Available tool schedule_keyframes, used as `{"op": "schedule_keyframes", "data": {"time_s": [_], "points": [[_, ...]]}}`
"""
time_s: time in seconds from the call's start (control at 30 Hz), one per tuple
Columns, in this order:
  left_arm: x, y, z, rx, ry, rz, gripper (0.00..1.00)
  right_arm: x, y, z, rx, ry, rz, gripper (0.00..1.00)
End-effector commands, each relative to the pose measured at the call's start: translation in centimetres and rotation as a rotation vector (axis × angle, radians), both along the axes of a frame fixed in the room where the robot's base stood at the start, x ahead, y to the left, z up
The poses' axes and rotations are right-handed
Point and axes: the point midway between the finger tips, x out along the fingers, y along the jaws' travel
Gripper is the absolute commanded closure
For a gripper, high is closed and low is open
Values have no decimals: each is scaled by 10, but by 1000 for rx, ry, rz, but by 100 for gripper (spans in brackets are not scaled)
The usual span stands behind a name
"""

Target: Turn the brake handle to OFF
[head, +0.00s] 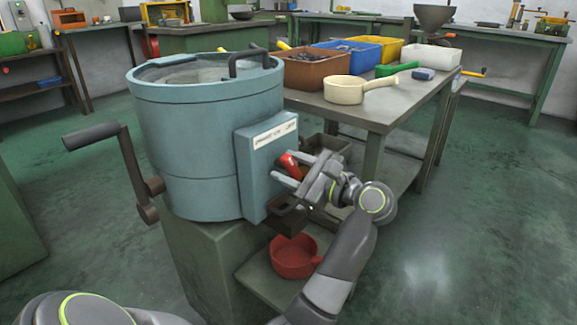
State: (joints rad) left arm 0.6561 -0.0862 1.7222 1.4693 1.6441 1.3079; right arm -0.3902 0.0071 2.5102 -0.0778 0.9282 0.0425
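The blue-grey drum machine (190,150) stands on a green base at the left. Its box-shaped housing (258,160) carries a white label strip (275,133) whose lettering is too small to read surely. The red brake handle (288,163) sticks out of the housing front below the label. The fingers look open; contact with the handle cannot be told. Part of the handle is hidden by the gripper. My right gripper is not in view.
A dark crank (125,165) juts from the drum's left side. A dark spout tray (288,215) and a red pan (294,257) are below the housing. A table (400,110) with bins and a cream pan (345,90) stands behind. Floor at right is clear.

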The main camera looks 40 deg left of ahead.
Motion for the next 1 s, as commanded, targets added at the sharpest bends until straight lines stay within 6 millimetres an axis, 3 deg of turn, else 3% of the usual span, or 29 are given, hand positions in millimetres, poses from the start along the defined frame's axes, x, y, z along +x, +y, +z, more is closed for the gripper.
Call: {"op": "schedule_keyframes", "data": {"time_s": [0.03, 0.33, 0.67, 1.0], "points": [[0, 0, 0, 0, 0, 0, 62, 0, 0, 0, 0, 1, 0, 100], [0, 0, 0, 0, 0, 0, 100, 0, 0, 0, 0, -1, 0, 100], [0, 0, 1, 3, 44, 1, 100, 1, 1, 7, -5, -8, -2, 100], [0, 0, 4, 21, 273, 1, 100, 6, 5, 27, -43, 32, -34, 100]]}}
